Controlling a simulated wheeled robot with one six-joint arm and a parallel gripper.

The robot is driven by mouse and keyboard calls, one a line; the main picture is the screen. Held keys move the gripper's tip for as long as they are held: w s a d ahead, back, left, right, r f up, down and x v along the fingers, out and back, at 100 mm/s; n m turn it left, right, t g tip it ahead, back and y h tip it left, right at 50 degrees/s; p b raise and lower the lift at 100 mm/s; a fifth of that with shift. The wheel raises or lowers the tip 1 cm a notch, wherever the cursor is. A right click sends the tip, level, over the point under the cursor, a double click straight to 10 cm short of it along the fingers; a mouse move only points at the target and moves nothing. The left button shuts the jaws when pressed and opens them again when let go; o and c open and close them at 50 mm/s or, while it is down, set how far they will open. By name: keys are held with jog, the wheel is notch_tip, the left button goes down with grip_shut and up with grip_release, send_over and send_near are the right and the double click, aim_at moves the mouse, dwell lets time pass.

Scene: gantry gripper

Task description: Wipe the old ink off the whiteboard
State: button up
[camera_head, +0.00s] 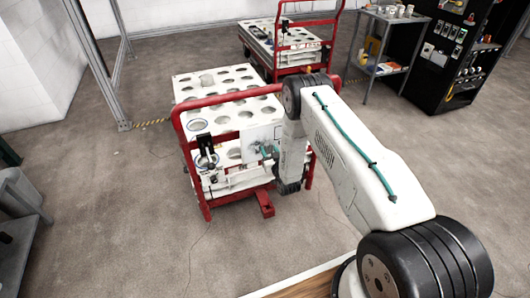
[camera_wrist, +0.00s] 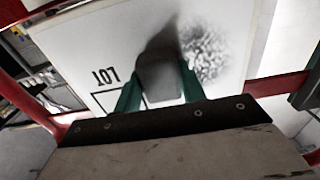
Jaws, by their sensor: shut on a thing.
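A grey speckled ink patch (camera_wrist: 207,50) lies right of centre. My gripper (camera_wrist: 158,88) has green fingers shut on a grey eraser-like block (camera_wrist: 161,82), in front of the board and just left of the patch. A dark blur above the block may be its shadow; contact is unclear. In the head view, the whiteboard (camera_head: 252,134) hangs on a red cart, with my gripper (camera_head: 268,150) at its face.
The red cart frame (camera_head: 181,138) surrounds the board and carries white trays with round holes (camera_head: 215,82). A second red cart (camera_head: 285,45) stands behind. A shelf table (camera_head: 385,60) and black cabinet (camera_head: 455,50) stand at the back right.

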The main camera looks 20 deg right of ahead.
aim_at(267, 140)
jog(key=shift+w+r, duration=0.15)
jog(key=shift+r, duration=0.75)
jog(key=shift+s+a, duration=0.2)
jog(key=shift+a, duration=2.75)
jog(key=shift+w+a+f, duration=0.1)
jog(key=shift+w+a, duration=0.05)
jog(key=shift+a, duration=1.2)
jog(key=shift+a+r, duration=0.1)
jog(key=shift+r, duration=0.8)
jog(key=shift+d, duration=4.5)
jog(key=shift+s, duration=0.2)
jog(key=s, duration=0.6)
